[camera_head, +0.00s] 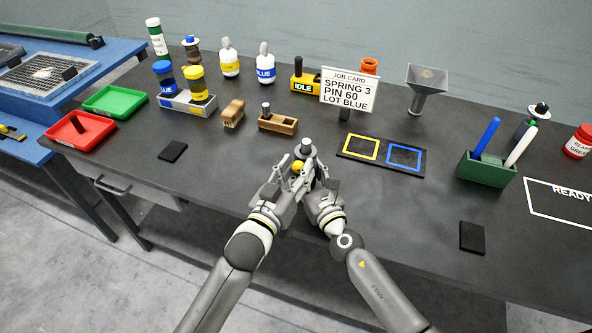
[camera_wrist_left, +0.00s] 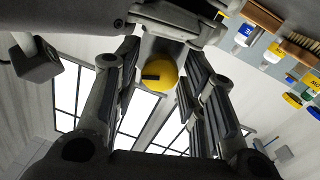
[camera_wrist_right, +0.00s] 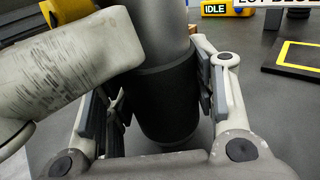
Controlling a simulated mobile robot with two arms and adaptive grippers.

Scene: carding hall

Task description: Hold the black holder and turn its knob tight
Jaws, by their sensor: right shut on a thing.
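The holder's lower part is hidden in the head view.
Behind the holder stand a wooden block (camera_head: 278,123), a job card (camera_head: 349,90) and a black tray with yellow and blue squares (camera_head: 380,166). A green box (camera_head: 486,171) is at right. Red (camera_head: 78,131) and green (camera_head: 114,101) trays are at left.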

